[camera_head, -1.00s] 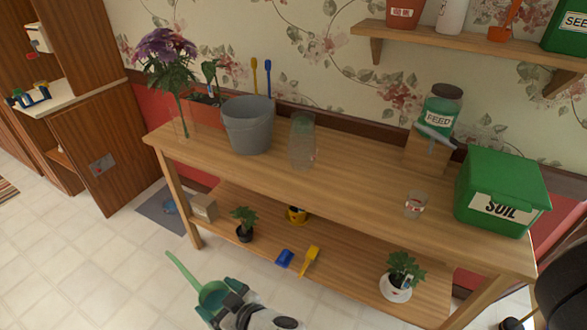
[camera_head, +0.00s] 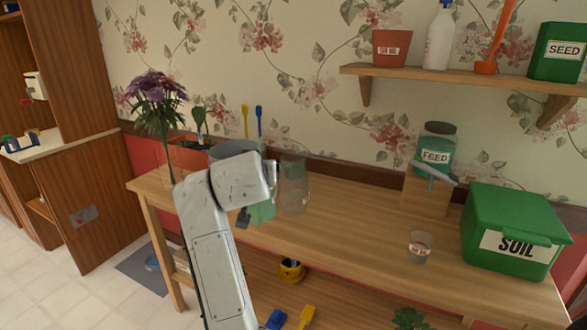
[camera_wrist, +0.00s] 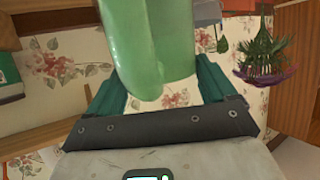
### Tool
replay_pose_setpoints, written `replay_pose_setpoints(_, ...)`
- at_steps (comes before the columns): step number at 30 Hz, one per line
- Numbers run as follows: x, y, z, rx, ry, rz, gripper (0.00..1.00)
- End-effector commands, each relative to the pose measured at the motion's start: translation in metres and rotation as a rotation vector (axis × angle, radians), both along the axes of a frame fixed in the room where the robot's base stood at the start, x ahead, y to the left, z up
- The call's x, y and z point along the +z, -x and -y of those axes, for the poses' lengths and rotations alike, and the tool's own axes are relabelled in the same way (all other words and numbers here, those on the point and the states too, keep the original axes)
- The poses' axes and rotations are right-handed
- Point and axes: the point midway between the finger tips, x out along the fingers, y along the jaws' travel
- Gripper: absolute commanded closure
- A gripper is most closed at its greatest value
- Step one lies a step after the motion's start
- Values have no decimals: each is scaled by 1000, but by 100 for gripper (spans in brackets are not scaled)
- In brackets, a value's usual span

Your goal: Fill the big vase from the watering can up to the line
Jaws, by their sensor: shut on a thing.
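My gripper (camera_wrist: 158,90) is shut on the green watering can (camera_wrist: 150,45), which sits between its teal fingers in the wrist view. In the head view the can (camera_head: 263,211) shows partly past my wrist, above the workbench and close to the left of the big clear vase (camera_head: 294,187). My arm hides much of the can, and its spout cannot be made out. The vase stands upright on the bench near the wall. Its line and any water in it are too faint to tell.
A grey bucket (camera_head: 232,149) stands mostly hidden behind my arm. Purple flowers (camera_head: 156,95) stand at the bench's left end. A small glass (camera_head: 420,247), a feed jar (camera_head: 437,150) and a green soil box (camera_head: 514,230) are to the right. Bare bench (camera_head: 350,220) lies between.

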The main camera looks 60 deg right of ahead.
Motion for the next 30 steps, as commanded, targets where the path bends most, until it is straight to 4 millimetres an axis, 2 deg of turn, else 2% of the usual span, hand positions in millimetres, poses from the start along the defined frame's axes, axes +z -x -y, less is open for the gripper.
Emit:
replay_pose_setpoints(1,7,11,14,-40,1,13,97)
replay_pose_setpoints(3,17,26,27,-76,1,11,97)
replay_pose_setpoints(9,32,53,45,-119,3,5,97)
replay_pose_setpoints(14,31,58,47,-121,4,1,97)
replay_pose_setpoints(30,-6,57,47,-120,5,2,97)
